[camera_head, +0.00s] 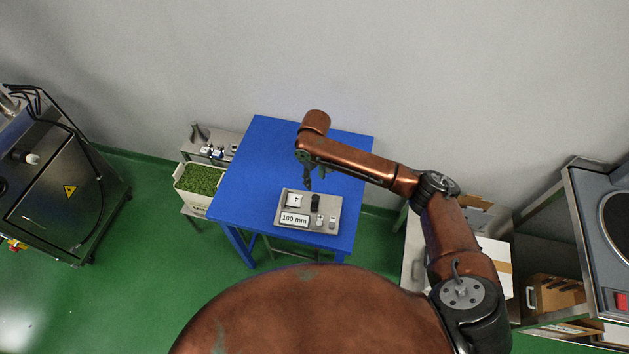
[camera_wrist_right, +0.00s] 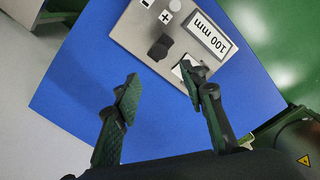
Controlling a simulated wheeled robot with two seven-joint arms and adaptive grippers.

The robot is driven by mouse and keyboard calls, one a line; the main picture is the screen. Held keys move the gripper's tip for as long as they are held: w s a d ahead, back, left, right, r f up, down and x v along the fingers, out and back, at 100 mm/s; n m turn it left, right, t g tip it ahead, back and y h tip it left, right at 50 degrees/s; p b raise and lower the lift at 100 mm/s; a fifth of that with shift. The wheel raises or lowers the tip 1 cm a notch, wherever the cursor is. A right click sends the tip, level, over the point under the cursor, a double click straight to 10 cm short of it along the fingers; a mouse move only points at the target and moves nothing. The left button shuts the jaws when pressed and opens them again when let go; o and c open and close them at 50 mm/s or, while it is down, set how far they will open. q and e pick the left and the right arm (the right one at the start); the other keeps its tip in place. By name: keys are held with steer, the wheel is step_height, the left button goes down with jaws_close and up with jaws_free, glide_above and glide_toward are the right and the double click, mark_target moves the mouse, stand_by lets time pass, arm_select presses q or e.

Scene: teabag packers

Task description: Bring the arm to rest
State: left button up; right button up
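My right arm (camera_head: 360,165) reaches in from the right over the blue table (camera_head: 245,180). Its gripper (camera_head: 308,182) hangs above the far part of a grey control panel (camera_head: 325,204). In the right wrist view the two fingers (camera_wrist_right: 165,98) are spread apart with nothing between them. The panel also shows there (camera_wrist_right: 130,35), beyond the fingertips, with a black knob (camera_wrist_right: 160,47) and a "100 mm" label (camera_wrist_right: 208,37). One finger overlaps a white piece on the panel in this view; I cannot tell whether they touch. My left gripper is not in view.
A white bin of green leaves (camera_head: 200,180) stands left of the table, by a small metal bench (camera_head: 225,137). A steel machine (camera_head: 60,190) stands far left. Shelving with boxes (camera_head: 555,293) is at the right. The table's left part is bare.

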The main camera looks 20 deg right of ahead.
stand_by(0.4)
steer(key=s+a+f+t+y, duration=0.25)
steer(key=s+f, duration=0.65)
steer(key=s, duration=0.5)
steer(key=s+d+r+m+t+h, duration=0.1)
steer(key=s+d+m+h, duration=0.4)
steer(key=s+d, duration=1.6)
step_height(320, 180, down, 35)
steer(key=g+y+b, duration=0.1)
steer(key=y+b, duration=0.1)
steer(key=b, duration=0.3)
steer(key=s+f+g+b, duration=0.1)
steer(key=s+f+b, duration=0.3)
steer(key=s+f, duration=1.5)
step_height(320, 180, down, 3)
steer(key=shift+s+a+r, duration=0.1)
steer(key=shift+s+a, duration=0.3)
steer(key=shift+a, duration=0.05)
